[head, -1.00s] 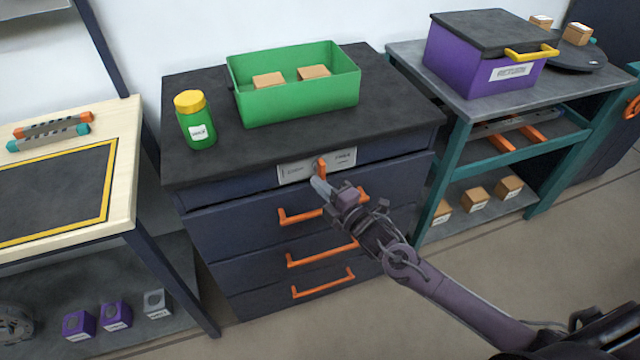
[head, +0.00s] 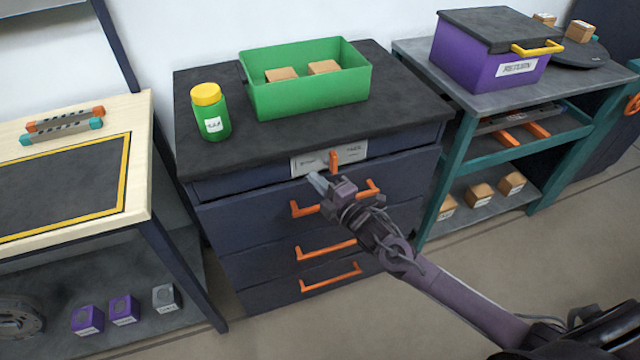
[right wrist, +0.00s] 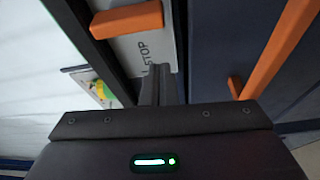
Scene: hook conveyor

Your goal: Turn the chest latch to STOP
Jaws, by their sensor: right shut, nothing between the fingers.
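The chest latch is a small orange lever (head: 333,161) on a pale label plate (head: 301,167) above the top drawer of the dark chest. The lever stands about upright in the head view. The lever also shows in the right wrist view (right wrist: 127,18), beside the plate's word STOP (right wrist: 151,58). My right gripper (head: 315,182) is shut and empty, its tips just below and left of the lever. In the right wrist view its closed fingers (right wrist: 162,84) are near the STOP lettering and apart from the lever. My left gripper is not in view.
Orange drawer handles (head: 328,249) jut from the chest front below the latch. A green bin (head: 310,98) with brown boxes and a yellow-capped green jar (head: 212,114) stand on top. A purple RETURN chest (head: 487,67) is on the right table.

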